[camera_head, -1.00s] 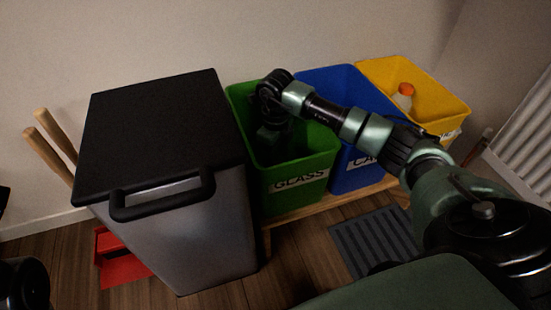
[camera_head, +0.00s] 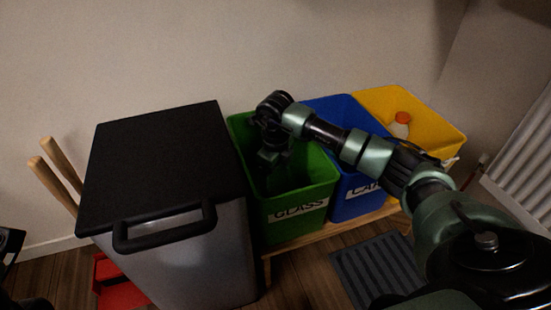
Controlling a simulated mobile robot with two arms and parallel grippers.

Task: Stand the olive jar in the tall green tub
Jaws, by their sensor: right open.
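The tall green tub (camera_head: 310,198), labelled GLASS, stands in the row of bins beside the grey bin. My right arm reaches in from the right. My right gripper (camera_head: 270,157) points down into the mouth of the green tub, with its jaws open. The tub's inside is dark, with a dim greenish shape below the gripper. I cannot tell whether that is the olive jar, and no jar shows clearly elsewhere. A dark part at the left edge may belong to my left arm; its jaws cannot be made out.
A grey bin (camera_head: 190,262) with a black lid and handle stands left of the tub. A blue tub (camera_head: 357,193) and a yellow tub (camera_head: 430,122) holding an orange-capped bottle (camera_head: 401,124) stand right. A wooden stand bears the tubs. A radiator (camera_head: 522,150) is at the right.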

